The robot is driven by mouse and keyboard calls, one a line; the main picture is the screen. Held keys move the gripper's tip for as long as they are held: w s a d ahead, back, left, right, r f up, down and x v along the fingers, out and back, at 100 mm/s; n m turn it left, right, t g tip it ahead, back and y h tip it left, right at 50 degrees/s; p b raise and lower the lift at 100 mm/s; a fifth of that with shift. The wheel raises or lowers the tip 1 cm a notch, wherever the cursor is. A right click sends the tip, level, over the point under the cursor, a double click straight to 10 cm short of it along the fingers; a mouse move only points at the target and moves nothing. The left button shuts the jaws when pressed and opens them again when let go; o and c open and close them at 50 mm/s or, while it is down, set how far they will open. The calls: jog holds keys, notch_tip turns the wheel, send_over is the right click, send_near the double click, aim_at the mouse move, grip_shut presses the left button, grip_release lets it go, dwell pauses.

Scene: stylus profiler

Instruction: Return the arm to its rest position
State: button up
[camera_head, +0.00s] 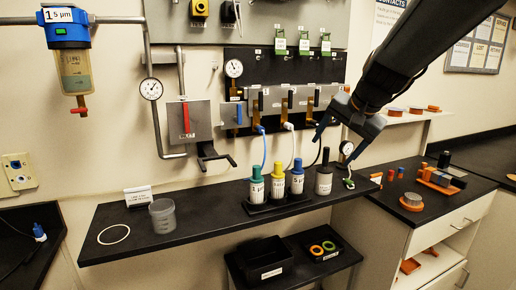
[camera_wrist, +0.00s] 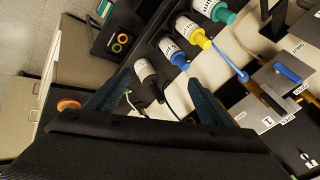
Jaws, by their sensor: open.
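My arm (camera_head: 425,50) reaches in from the upper right in the head view. My gripper (camera_head: 338,142) is open, with its two fingers spread and pointing down. It hangs above the right end of the black shelf (camera_head: 190,235), near a grey bottle with a black cap (camera_head: 323,183). In the wrist view, my gripper (camera_wrist: 160,82) shows both fingers apart, and the grey bottle (camera_wrist: 147,76) appears between them in the picture. I see nothing held. I cannot tell how far the fingertips are from the bottle.
Bottles with green, yellow and blue caps (camera_head: 278,186) stand in a black holder left of the grey one. A wall panel with valves (camera_head: 285,105) is behind. A clear cup (camera_head: 163,216) stands further left. A counter with small orange parts (camera_head: 412,201) is at right.

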jog(key=s+a+f+n+g+h, duration=0.1)
jog(key=s+f+n+g, duration=0.4)
jog(key=s+f, duration=1.8)
jog(key=s+n+h, duration=0.1)
jog(key=n, duration=0.1)
jog(key=shift+a+n, duration=0.15)
jog(key=shift+n, duration=0.15)
